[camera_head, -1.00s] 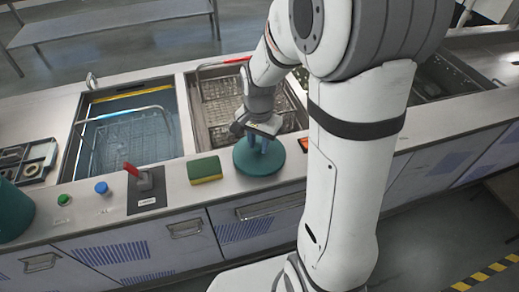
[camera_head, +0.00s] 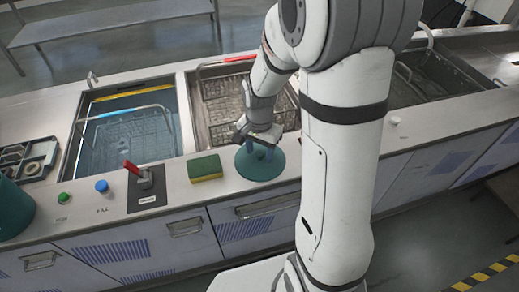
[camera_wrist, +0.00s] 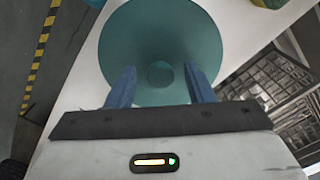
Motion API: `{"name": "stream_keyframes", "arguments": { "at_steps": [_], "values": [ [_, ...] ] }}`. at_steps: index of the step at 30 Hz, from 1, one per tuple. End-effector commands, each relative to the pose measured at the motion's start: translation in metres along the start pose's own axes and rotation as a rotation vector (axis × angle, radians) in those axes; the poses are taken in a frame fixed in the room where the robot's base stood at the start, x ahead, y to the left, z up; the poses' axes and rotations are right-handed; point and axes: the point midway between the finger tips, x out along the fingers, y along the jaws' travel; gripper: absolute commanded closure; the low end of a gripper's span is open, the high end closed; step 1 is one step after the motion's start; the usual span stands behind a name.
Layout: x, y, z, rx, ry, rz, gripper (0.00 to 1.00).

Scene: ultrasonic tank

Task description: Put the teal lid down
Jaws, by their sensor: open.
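The teal lid (camera_head: 262,168) is a round disc lying flat on the counter's front strip, right of the sponge. In the wrist view the lid (camera_wrist: 160,28) fills the upper middle, with a small round knob (camera_wrist: 160,73) at its centre. My gripper (camera_head: 260,152) is right above the lid in the head view. In the wrist view its two blue fingers (camera_wrist: 158,78) stand apart on either side of the knob, with gaps between them and it. Part of the lid is hidden behind my gripper.
A green and yellow sponge (camera_head: 205,167) lies just left of the lid. A red lever (camera_head: 133,168), blue button (camera_head: 101,187) and green button (camera_head: 64,198) are further left. Behind are a water-filled tank (camera_head: 120,130) and a basin with a wire basket (camera_head: 215,110). A teal container (camera_head: 12,212) stands far left.

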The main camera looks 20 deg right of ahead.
Motion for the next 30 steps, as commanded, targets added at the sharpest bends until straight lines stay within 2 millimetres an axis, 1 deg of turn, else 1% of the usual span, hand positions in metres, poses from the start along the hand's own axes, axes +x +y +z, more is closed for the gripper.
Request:
{"name": "stream_keyframes", "arguments": {
  "at_steps": [5,8,11,18,21,24,28,30],
  "values": [
    [-0.002,0.000,0.000,0.001,0.000,0.000,0.52],
    [-0.009,0.000,-0.001,0.001,0.002,-0.002,0.52],
    [-0.025,-0.001,-0.001,0.001,0.004,-0.004,0.52],
    [-0.078,0.000,-0.001,0.001,0.005,-0.005,0.52],
    [-0.097,0.000,-0.001,0.002,0.003,-0.003,0.52],
    [-0.110,0.000,-0.001,0.002,0.003,-0.003,0.52],
    [-0.121,0.001,0.000,-0.002,0.003,-0.002,0.52],
    [-0.127,0.005,0.004,-0.026,0.008,-0.008,0.52]
  ]
}}
